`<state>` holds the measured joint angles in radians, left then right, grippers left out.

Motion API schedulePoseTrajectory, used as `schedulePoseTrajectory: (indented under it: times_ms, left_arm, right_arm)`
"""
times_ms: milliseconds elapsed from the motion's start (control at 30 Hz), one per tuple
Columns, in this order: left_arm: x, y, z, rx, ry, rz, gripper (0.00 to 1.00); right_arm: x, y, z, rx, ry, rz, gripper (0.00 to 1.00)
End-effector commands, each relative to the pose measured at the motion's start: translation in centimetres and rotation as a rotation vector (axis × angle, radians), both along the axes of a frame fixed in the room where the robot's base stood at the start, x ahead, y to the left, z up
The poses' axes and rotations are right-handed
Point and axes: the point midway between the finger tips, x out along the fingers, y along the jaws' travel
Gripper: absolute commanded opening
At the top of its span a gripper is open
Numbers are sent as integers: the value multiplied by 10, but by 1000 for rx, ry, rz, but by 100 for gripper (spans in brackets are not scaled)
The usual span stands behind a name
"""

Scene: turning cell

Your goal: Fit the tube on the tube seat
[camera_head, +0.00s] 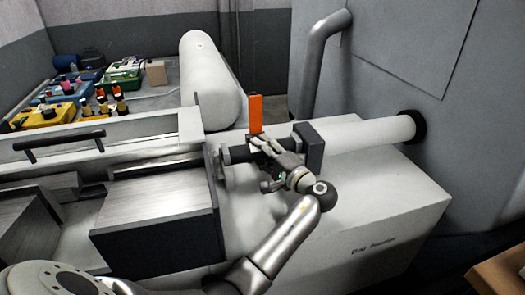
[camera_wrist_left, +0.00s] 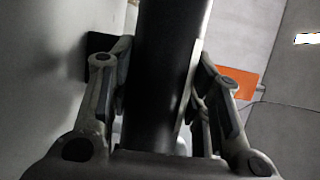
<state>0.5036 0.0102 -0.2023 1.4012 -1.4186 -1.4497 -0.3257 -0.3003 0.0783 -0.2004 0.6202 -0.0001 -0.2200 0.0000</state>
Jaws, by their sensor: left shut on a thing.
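My left gripper (camera_head: 265,146) is shut on a dark tube (camera_head: 240,154) in the head view. In the left wrist view the tube (camera_wrist_left: 165,65) runs between the two fingers (camera_wrist_left: 160,95). The tube lies roughly level, between a grey bracket (camera_head: 223,163) on its left and a dark square block (camera_head: 309,147) on its right, at the end of a white pipe. I cannot tell which of these is the tube seat. The gripper covers the tube's right part, so contact with the block cannot be told. My right gripper is not in view.
An upright orange plate (camera_head: 255,113) stands just behind the gripper. A white cylinder (camera_head: 208,80) lies behind, and the white pipe (camera_head: 365,135) runs right to the grey cabinet (camera_head: 400,60). A table with several coloured boxes (camera_head: 122,77) is at the back left.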

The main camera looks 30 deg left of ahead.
Motion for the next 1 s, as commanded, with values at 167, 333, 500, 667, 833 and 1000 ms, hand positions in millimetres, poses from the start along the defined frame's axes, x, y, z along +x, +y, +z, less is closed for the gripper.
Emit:
schedulePoseTrajectory:
  times_ms: [167,333,500,667,833,1000]
  left_arm:
    - [0,0,1,1,-3,0,9]
    - [0,0,1,1,-3,0,9]
    - [0,0,0,1,-3,0,9]
    - [0,0,-1,1,-3,0,9]
    - [0,0,-1,2,-2,0,9]
    - [0,0,-1,2,-2,0,52]
  right_arm:
    - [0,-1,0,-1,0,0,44]
    - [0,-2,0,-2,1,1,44]
    - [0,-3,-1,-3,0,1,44]
    - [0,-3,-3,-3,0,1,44]
    - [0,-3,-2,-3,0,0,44]
    - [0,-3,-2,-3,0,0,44]
